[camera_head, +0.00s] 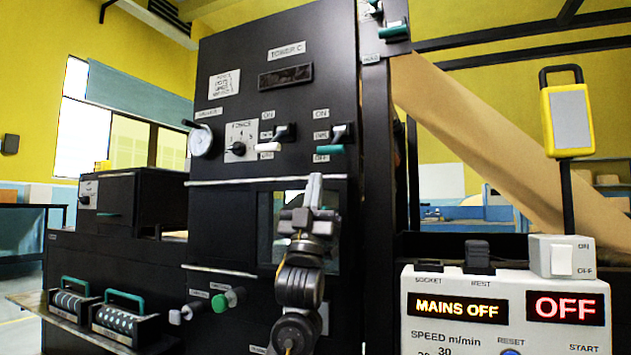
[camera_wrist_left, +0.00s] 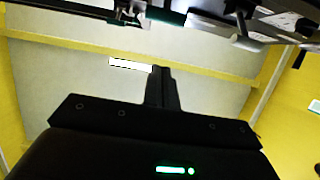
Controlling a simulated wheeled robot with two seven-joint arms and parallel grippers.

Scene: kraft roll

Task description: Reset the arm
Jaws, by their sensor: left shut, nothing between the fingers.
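My left gripper (camera_head: 313,190) is raised in front of the dark machine tower (camera_head: 225,100), pointing upward, with its fingers shut and nothing between them. In the left wrist view the shut fingers (camera_wrist_left: 162,85) stand out against the pale ceiling. The fingers look apart from the panel, though the exact gap to it is hard to judge. The arm below the gripper covers part of the tower's lower front. My right gripper is not in view.
A control box (camera_head: 505,335) reading MAINS OFF stands at the lower right. A padlock-like yellow device (camera_head: 567,118) rises behind it. Two teal-handled units (camera_head: 125,318) sit on a low shelf at left. Brown kraft paper (camera_head: 480,135) slopes down at right.

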